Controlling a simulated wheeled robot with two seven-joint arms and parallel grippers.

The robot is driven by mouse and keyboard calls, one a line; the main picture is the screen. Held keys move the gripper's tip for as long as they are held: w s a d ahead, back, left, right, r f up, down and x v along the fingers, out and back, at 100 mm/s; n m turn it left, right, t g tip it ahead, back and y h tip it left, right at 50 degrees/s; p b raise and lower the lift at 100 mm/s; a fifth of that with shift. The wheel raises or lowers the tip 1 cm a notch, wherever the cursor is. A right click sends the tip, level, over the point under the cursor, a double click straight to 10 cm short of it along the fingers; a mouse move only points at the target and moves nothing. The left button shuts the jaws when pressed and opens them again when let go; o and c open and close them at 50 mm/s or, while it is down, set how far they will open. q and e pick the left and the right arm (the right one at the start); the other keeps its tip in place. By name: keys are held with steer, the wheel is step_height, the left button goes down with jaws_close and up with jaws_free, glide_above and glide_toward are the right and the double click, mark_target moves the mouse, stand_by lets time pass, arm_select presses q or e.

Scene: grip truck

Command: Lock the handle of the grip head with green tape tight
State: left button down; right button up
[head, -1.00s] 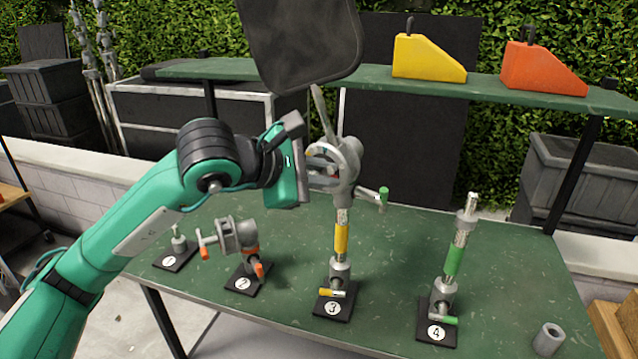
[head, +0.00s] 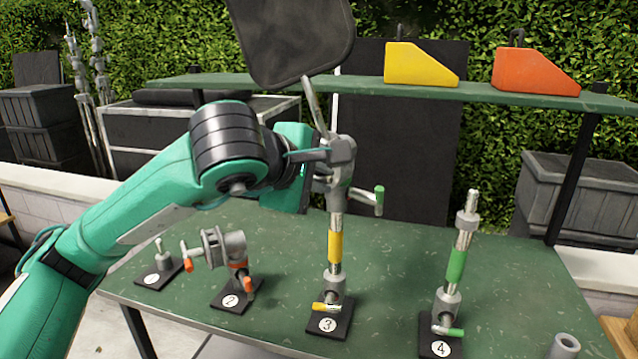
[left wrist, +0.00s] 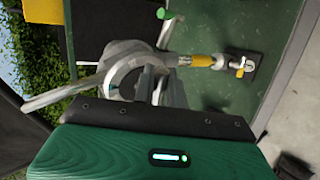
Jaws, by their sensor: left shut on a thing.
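The grip head with green tape (head: 341,152) sits on top of the yellow-taped post of stand 3 (head: 335,245). Its handle (head: 379,198) sticks out to the right and ends in a green tip. The head also shows in the left wrist view (left wrist: 128,70), with the green-tipped handle (left wrist: 164,15) above it. A dark flag (head: 292,38) on a thin rod rises from the head. My left gripper (head: 318,157) comes in from the left and is shut on the grip head, away from the green-tipped handle. The exact contact is partly hidden. My right gripper is not in view.
Stand 2 (head: 235,295) carries an orange-marked grip head. Stand 1 (head: 157,272) is at the left, and green-taped stand 4 (head: 456,265) at the right. A raised shelf (head: 370,90) holds yellow (head: 420,66) and orange (head: 535,73) wedges. The green table is free between stands.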

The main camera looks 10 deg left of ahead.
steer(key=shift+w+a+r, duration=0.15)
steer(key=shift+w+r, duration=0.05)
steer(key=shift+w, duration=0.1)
arm_select(q)
steer(key=c, duration=1.5)
jaws_free()
steer(key=shift+s+a+r, duration=0.15)
steer(key=shift+s+r, duration=0.1)
steer(key=shift+s, duration=0.2)
steer(key=b+v, duration=0.2)
steer(key=v, duration=1)
steer(key=shift+s+r, duration=0.2)
steer(key=shift+s, duration=0.15)
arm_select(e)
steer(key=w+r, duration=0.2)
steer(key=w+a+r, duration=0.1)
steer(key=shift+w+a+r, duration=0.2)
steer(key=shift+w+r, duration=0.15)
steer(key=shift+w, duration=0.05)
